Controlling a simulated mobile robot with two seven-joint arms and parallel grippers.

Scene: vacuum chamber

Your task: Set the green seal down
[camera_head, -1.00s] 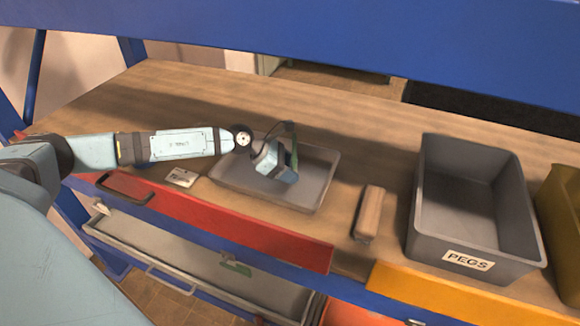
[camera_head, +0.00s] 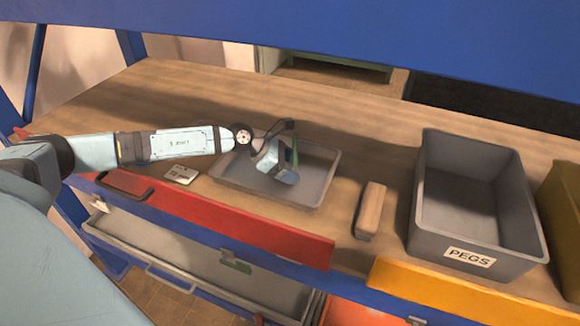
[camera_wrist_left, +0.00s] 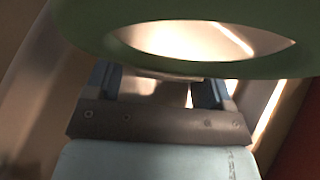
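The green seal is a ring that fills the top of the left wrist view (camera_wrist_left: 180,68), and only a thin green edge of it shows in the head view (camera_head: 295,152). My left gripper (camera_head: 287,172) is over the shallow grey tray (camera_head: 322,180), with its fingers turned down and to the right. In the left wrist view the blue fingers meet the near side of the ring, and the gripper looks shut on it. The fingertips are partly hidden by the seal. Whether the seal touches the tray floor cannot be told. My right gripper is not in view.
A deep grey bin marked PEGS (camera_head: 425,190) stands further right, beside a yellow bin (camera_head: 562,215). A white card (camera_head: 181,174) lies left of the tray. An open drawer (camera_head: 190,260) is below the bench edge.

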